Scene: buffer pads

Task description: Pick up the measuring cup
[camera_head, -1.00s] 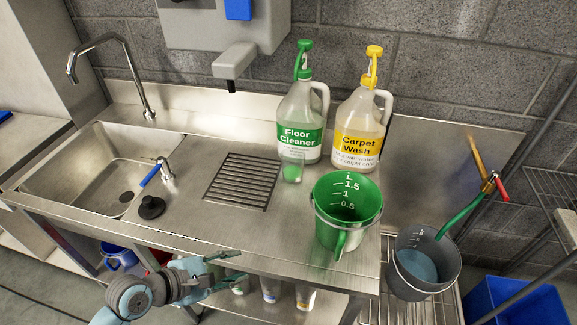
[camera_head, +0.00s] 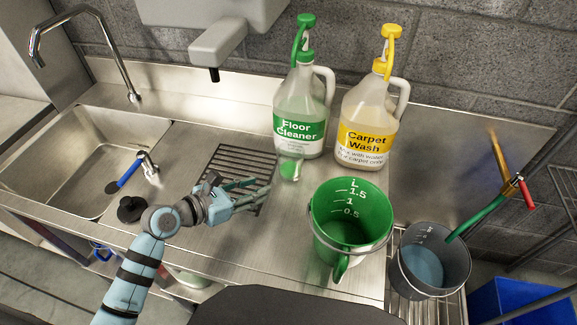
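Which of the two is the measuring cup is not labelled. My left gripper (camera_head: 264,187) is over the drain grate, its fingers apart and empty, pointing right. It is left of both vessels and a little short of the small cup. My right gripper is not in view.
A Carpet Wash jug (camera_head: 364,125) stands right of the Floor Cleaner jug. A grey bucket (camera_head: 432,262) with bluish liquid is at the right. The sink (camera_head: 95,150) and a black plug (camera_head: 130,209) are at the left. A dispenser (camera_head: 215,45) hangs above the counter.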

